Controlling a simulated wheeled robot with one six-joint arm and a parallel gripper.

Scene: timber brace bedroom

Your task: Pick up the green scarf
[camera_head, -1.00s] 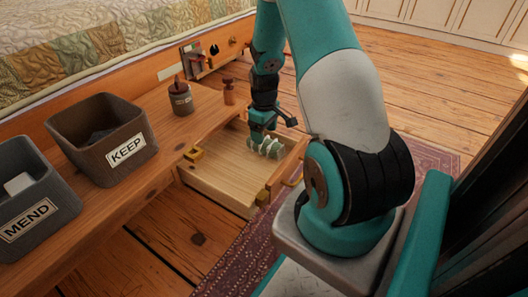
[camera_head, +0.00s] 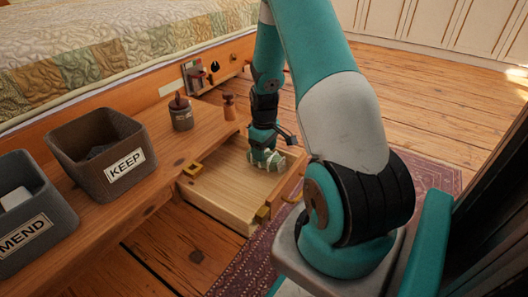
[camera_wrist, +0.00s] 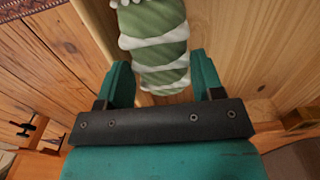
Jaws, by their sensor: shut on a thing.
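The green scarf (camera_wrist: 160,50), rolled up with white bands, lies in the open wooden drawer (camera_head: 215,195). In the head view the scarf (camera_head: 272,164) shows at the drawer's far right, partly hidden by my gripper (camera_head: 263,155). In the wrist view my gripper (camera_wrist: 163,85) has its two teal fingers on either side of the scarf's near end. It is shut on the scarf, which appears to be still down at the drawer floor.
A bench (camera_head: 140,195) left of the drawer holds a KEEP bin (camera_head: 80,170), a MEND bin (camera_head: 50,240), a dark jar (camera_head: 181,118) and a small wooden peg (camera_head: 229,107). The drawer walls stand close around my gripper. The quilted bed (camera_head: 100,50) is behind.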

